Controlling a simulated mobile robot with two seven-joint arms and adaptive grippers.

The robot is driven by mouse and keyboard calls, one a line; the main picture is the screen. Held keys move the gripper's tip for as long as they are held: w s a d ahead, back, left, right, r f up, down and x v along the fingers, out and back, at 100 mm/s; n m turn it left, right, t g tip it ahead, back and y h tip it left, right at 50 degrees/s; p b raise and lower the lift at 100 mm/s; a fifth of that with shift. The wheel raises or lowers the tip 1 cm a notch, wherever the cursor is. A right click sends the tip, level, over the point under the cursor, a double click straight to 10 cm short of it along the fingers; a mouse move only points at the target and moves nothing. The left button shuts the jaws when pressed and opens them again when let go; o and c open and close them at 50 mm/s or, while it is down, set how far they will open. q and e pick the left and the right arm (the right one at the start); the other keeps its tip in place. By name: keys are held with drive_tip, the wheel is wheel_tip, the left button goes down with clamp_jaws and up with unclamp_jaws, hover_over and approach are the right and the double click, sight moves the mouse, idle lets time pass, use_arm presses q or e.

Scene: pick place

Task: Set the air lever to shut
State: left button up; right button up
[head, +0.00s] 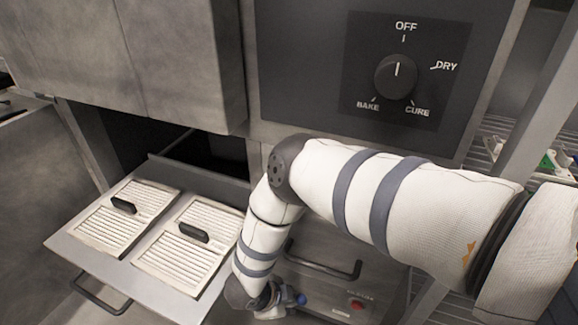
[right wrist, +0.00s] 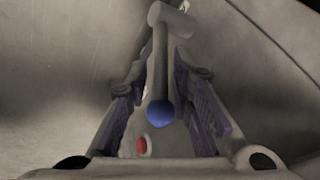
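The air lever shows in the right wrist view as a grey rod with a blue ball end (right wrist: 160,113). The rod runs up the picture from the ball to a grey pivot piece. In the head view a blue knob (head: 300,299) shows at the bottom, beside my right gripper (head: 272,300), which is partly hidden by my arm. In the right wrist view my right gripper (right wrist: 160,105) has its two purple-padded fingers apart, one on each side of the lever, with visible gaps. Which setting the lever is at cannot be read. My left gripper is not in view.
A dial (head: 396,76) marked OFF, DRY, CURE and BAKE points to OFF. A pulled-out drawer (head: 60,240) with two slatted panels stands at left. A dark bar handle (head: 322,268) and a red button (head: 356,304) are near my right gripper.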

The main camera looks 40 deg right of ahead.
sight(292, 304)
drive_tip(key=x, duration=0.3)
drive_tip(key=shift+d+f+b, duration=0.1)
drive_tip(key=shift+f+b, duration=0.1)
drive_tip(key=shift+b, duration=0.2)
drive_tip(key=shift+c, duration=0.2)
clamp_jaws()
drive_tip(key=shift+r, duration=0.1)
